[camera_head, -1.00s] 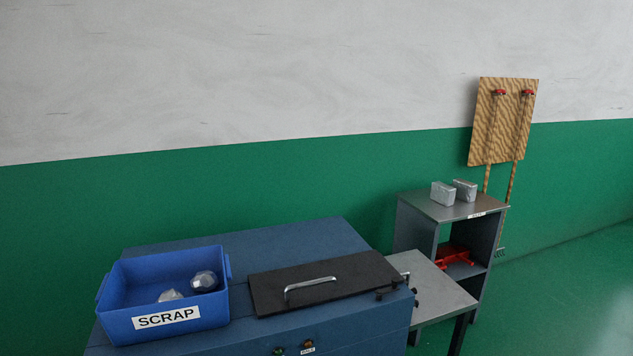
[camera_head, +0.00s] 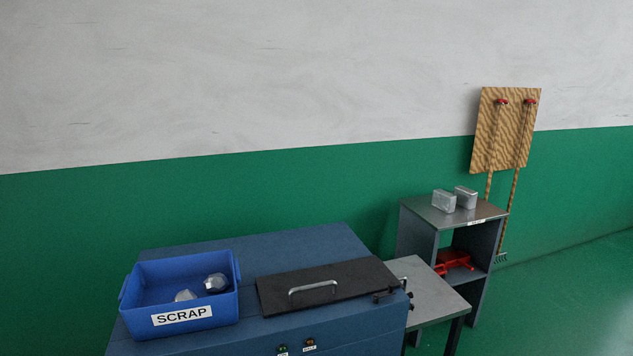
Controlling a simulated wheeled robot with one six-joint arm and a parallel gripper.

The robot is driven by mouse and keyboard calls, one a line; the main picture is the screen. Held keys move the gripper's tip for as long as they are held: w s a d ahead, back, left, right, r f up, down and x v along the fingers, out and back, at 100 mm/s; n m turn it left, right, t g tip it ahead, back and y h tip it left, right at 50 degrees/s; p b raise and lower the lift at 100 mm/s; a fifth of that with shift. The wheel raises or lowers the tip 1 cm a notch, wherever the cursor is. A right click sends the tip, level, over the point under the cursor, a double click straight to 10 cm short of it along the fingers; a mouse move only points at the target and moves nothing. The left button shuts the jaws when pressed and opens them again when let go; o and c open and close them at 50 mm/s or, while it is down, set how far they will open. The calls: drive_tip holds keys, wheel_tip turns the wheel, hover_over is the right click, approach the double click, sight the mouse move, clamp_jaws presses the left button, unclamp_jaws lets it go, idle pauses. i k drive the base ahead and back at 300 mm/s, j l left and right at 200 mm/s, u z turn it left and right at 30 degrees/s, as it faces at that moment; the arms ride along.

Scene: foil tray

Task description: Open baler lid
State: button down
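The baler (camera_head: 365,328) is a blue cabinet at the bottom centre of the head view. Its dark lid (camera_head: 360,276) lies flat and closed on the top, towards the right. A silver bar handle (camera_head: 314,287) is fixed on the lid's left half. Small dark fittings (camera_head: 392,296) sit at the lid's right front corner. My gripper is not in the head view, and nothing touches the lid or its handle.
A blue SCRAP bin (camera_head: 182,318) with crumpled foil lumps stands on the baler, left of the lid. A grey side table (camera_head: 432,292) adjoins the baler's right. Behind it, a shelf unit (camera_head: 440,213) carries two silver blocks (camera_head: 455,199) and a red item (camera_head: 453,260).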

sight(291, 291)
drive_tip(key=i+j, duration=0.4)
drive_tip(key=i, duration=0.2)
drive_tip(key=i+j, duration=0.45)
drive_tip(key=i, duration=0.15)
